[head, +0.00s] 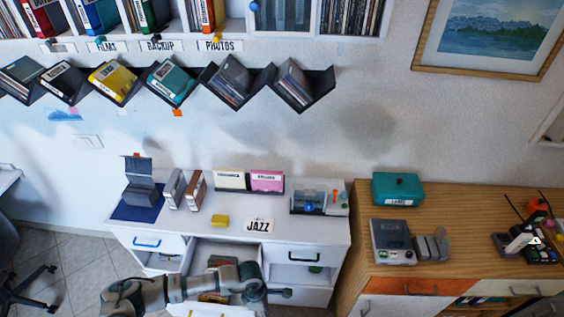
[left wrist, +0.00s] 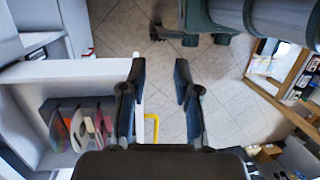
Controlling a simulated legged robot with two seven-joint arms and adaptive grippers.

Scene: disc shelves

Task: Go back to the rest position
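My left arm comes in from the lower left in the head view, and its gripper (head: 272,293) is in front of the white cabinet (head: 325,240). An open drawer or compartment with several coloured discs (left wrist: 82,128) lies left of the fingers. My right gripper is not in view.
An open drawer (head: 228,251) juts from the white cabinet behind my arm. A wooden cabinet (head: 350,230) stands to the right, with a teal box (head: 398,188) on top. A zigzag shelf (head: 305,92) holds cases on the wall. Tiled floor (head: 88,280) is clear at lower left, beside a chair (head: 22,290).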

